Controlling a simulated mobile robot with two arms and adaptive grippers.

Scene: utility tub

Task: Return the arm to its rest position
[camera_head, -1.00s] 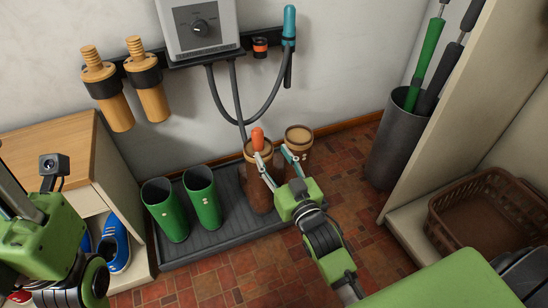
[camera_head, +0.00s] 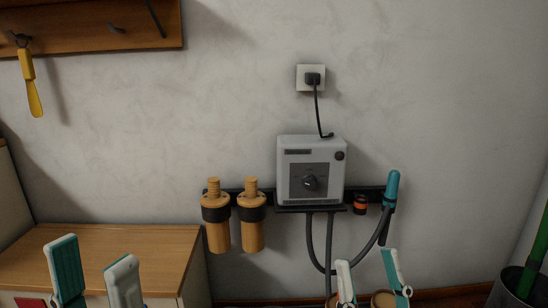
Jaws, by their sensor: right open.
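My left gripper (camera_head: 94,275) is at the lower left, in front of the wooden cabinet top. Its two teal-and-white fingers stand apart, with nothing seen between them. My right gripper (camera_head: 370,278) is at the bottom, right of centre, below the wall unit. Its white and teal fingers are spread and point up, and no held thing shows between them. The rim of a brown boot (camera_head: 383,299) shows at the bottom edge by these fingers; whether they touch it I cannot tell. The rest of both arms is below the picture.
A grey dial unit (camera_head: 311,172) hangs on the wall with hoses, a teal nozzle (camera_head: 391,188) and two tan cylinders (camera_head: 251,220). The cabinet (camera_head: 150,248) is at the left. A dark bin (camera_head: 515,290) stands at the right edge.

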